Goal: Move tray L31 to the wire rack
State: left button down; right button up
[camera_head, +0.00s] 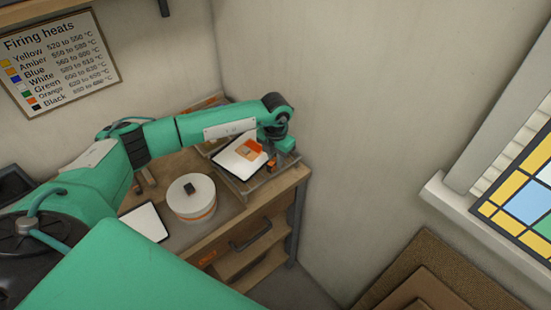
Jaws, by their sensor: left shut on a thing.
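My left gripper (271,160) is at the far right corner of the wooden bench, shut on the edge of a white tray. This tray (231,160) carries a small orange and tan piece (251,149). It is over or on a low frame, perhaps the wire rack (262,182), at the bench's right end; I cannot tell whether it touches. My forearm hides part of the far side. Any label such as L31 is too small to read. My right gripper is out of view.
A round white pot (191,206) with a dark knob stands mid-bench. A flat white panel (144,222) lies left of it. The bench (275,190) has drawers below its front edge. Walls close in behind and right. A firing-heats chart (62,65) hangs left.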

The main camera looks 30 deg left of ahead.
pick_arm(q)
jog(key=shift+r, duration=0.1)
jog(key=c, duration=1.3)
grip_release()
jog(key=shift+o, duration=0.2)
jog(key=shift+r+p, duration=1)
jog(key=shift+r, duration=0.95)
jog(key=shift+r+p, duration=0.6)
jog(key=shift+r, duration=0.95)
jog(key=shift+d+f, duration=0.1)
